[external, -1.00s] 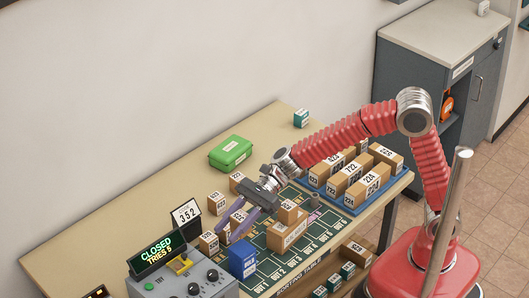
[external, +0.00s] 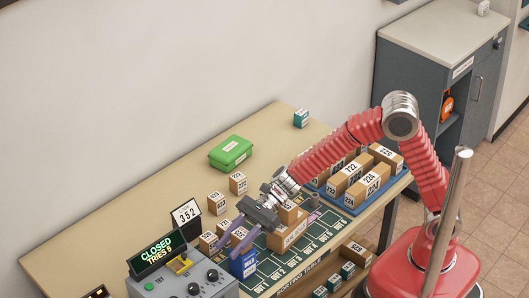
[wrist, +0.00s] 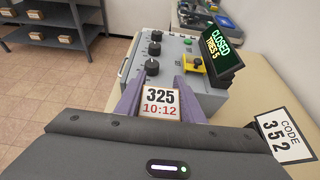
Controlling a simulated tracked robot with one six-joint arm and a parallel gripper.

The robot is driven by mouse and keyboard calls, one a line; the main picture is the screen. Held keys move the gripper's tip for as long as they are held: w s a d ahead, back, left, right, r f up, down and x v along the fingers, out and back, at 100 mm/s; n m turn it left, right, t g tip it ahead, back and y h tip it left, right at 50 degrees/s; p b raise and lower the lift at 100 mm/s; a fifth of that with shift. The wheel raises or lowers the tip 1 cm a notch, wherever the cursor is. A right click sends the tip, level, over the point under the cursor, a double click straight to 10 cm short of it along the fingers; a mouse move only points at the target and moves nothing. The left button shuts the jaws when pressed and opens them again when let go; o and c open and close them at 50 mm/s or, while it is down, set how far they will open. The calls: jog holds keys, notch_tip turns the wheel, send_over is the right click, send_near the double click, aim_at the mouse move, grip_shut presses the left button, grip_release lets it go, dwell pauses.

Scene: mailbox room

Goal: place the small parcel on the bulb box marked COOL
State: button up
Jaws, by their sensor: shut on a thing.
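My gripper (external: 238,239) has purple fingers, shut on a small parcel. In the wrist view the parcel (wrist: 160,103) shows its white label, reading 325 and 10:12, between the fingers (wrist: 160,97). In the external view the parcel is partly hidden by the gripper. A blue box (external: 243,266) stands on the near side of the table, just below the gripper in the picture. Its marking is too small to read, so I cannot tell if it is the one marked COOL. I cannot tell if parcel and box touch. A teal box (external: 301,118) stands at the table's far end.
A grey control console (external: 180,285) with knobs and a CLOSED sign stands left of the blue box. Small parcels (external: 208,243) and a 352 code card (external: 186,214) are close by. A larger parcel (external: 287,236) stands right of the gripper. A green case (external: 230,153) lies behind.

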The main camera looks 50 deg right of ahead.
jog(key=o, duration=1.1)
jog(key=shift+r, duration=0.1)
jog(key=shift+d+r, duration=0.1)
jog(key=shift+d, duration=0.25)
jog(key=v, duration=1.1)
jog(key=shift+d, duration=0.1)
jog(key=shift+d, duration=0.1)
